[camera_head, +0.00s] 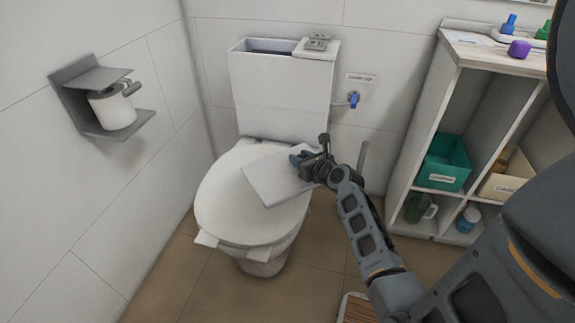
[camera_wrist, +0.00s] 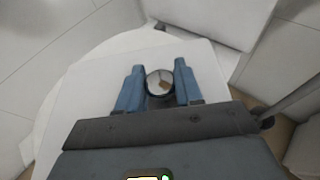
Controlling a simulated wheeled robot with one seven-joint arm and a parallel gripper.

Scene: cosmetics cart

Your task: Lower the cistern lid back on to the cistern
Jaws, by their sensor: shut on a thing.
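The cistern (camera_head: 282,95) stands against the back wall, and its dark opening shows at the top left. A flat white piece with a grey fitting (camera_head: 318,44) covers its right end. The white cistern lid (camera_head: 268,182) is in front of and below the cistern top, over the closed toilet seat cover. My gripper (camera_head: 303,161) is at the lid's right side. In the wrist view my gripper (camera_wrist: 159,88) has its blue fingers on either side of a round shiny knob (camera_wrist: 159,81) on the lid (camera_wrist: 95,85). I cannot tell whether the lid touches the seat cover.
The toilet seat cover (camera_head: 222,203) is below the lid. A blue valve (camera_head: 354,99) is on the wall right of the cistern. A shelf unit (camera_head: 452,85) with boxes and cups stands at the right. A paper holder (camera_head: 82,88) juts from the left wall.

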